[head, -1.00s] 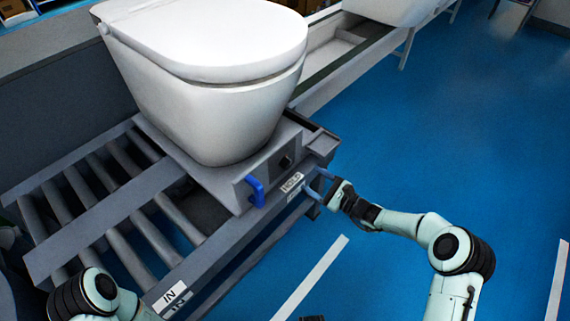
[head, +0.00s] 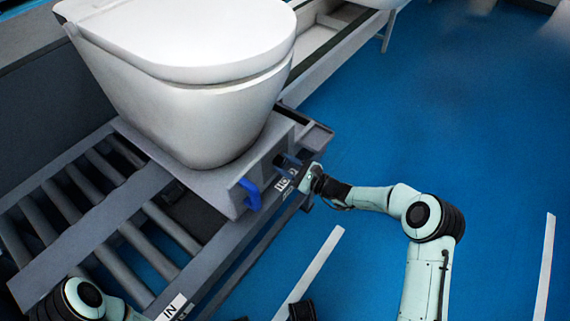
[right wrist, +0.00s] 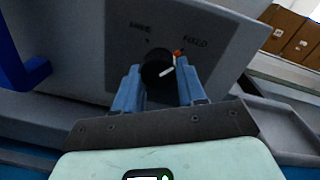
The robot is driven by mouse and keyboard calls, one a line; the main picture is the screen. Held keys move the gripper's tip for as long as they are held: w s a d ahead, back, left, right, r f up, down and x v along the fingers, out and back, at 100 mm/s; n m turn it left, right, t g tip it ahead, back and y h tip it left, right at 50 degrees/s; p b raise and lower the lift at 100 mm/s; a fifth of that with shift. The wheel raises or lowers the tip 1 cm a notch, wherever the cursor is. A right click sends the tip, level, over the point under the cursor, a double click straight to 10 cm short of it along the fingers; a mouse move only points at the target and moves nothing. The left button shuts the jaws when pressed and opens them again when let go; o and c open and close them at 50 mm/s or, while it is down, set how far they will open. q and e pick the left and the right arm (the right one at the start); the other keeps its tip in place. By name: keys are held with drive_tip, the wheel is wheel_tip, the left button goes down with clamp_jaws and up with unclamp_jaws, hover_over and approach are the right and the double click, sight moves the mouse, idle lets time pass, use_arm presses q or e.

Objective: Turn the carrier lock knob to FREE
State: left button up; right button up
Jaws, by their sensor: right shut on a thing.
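The carrier lock knob (right wrist: 157,68) is round and black with a white mark, on the grey carrier's front plate (right wrist: 215,55). In the right wrist view one label stands above-left of it and the FIXED label (right wrist: 195,42) above-right, with a small orange spot beside the knob. The white mark lies on the knob's right part, slanting up to the right. My right gripper (right wrist: 158,82) has its two blue fingers on either side of the knob, closed on it. In the head view the gripper (head: 288,164) is at the carrier's front face.
A white toilet (head: 190,110) stands on the carrier. A blue handle (head: 250,194) sticks out left of the knob. The roller conveyor (head: 75,255) runs to the lower left, and the blue floor (head: 400,120) to the right is clear.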

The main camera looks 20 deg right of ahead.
drive_tip(key=shift+c, duration=1.4)
use_arm(q)
drive_tip(key=shift+w+r, duration=0.1)
drive_tip(key=shift+w, duration=0.05)
use_arm(e)
drive_tip(key=n+p, duration=0.1)
drive_tip(key=n, duration=0.2)
drive_tip(key=shift+n, duration=0.4)
drive_tip(key=n, duration=0.4)
drive_tip(key=shift+r+n+p, duration=0.1)
drive_tip(key=shift+n+p, duration=0.2)
drive_tip(key=shift+p, duration=0.1)
drive_tip(key=n, duration=0.3)
drive_tip(key=shift+d+h, duration=0.1)
drive_tip(key=shift+h, duration=0.3)
use_arm(q)
drive_tip(key=shift+t, duration=0.6)
drive_tip(key=shift+w+d+r, duration=0.15)
drive_tip(key=shift+w+r, duration=0.65)
drive_tip(key=shift+w, duration=0.1)
drive_tip(key=shift+w+d+r, duration=0.15)
drive_tip(key=shift+w+r, duration=0.6)
drive_tip(key=shift+w, duration=0.1)
use_arm(e)
drive_tip(key=shift+r+n, duration=0.15)
drive_tip(key=shift+n, duration=1.85)
